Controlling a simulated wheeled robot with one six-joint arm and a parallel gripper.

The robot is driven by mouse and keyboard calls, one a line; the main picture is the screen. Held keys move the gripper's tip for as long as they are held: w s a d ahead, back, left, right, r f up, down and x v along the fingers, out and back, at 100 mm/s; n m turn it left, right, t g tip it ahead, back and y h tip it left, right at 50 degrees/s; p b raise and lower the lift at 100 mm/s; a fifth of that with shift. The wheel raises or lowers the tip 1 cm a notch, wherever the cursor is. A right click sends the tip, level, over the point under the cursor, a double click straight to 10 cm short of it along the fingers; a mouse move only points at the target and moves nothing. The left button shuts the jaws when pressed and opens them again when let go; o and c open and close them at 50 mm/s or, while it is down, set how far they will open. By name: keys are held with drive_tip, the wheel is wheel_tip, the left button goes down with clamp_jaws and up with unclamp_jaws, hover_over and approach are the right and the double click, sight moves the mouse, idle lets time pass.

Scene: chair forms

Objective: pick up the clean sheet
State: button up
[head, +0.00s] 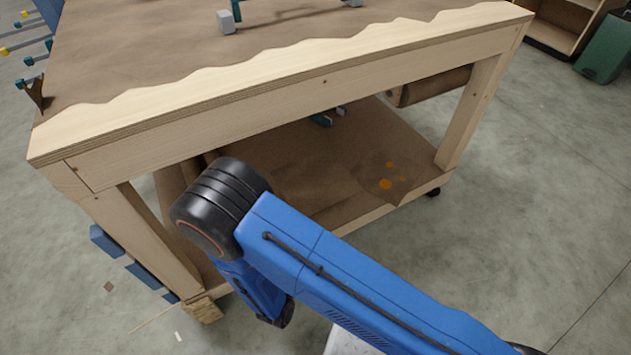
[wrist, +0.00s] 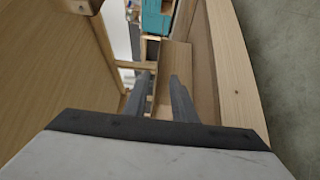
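My gripper (wrist: 160,76) shows in the wrist view with its two grey fingers apart and nothing clearly held between them. In the head view my blue arm reaches down at the bench's front, and the gripper itself cannot be made out. On the bench's lower shelf lies plain brown sheet material (head: 312,184). To its right is a brown area with orange spots (head: 388,182). I cannot tell for sure where one sheet ends and another begins. In the wrist view a flat brown surface (wrist: 174,65) lies beyond the fingertips; I cannot tell whether it is a sheet.
The wooden workbench (head: 310,80) has a wavy-edged brown top covering, front rail and legs close around my arm. A brown roll (head: 432,86) hangs under its right side. A green bin (head: 606,50) stands far right. The concrete floor (head: 545,190) on the right is clear.

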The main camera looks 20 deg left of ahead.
sight(324, 205)
drive_tip(key=w, duration=0.7)
drive_tip(key=shift+w+d, duration=0.15)
drive_tip(key=shift+w, duration=0.15)
drive_tip(key=shift+w+r, duration=0.15)
drive_tip(key=shift+w, duration=2.55)
clamp_jaws()
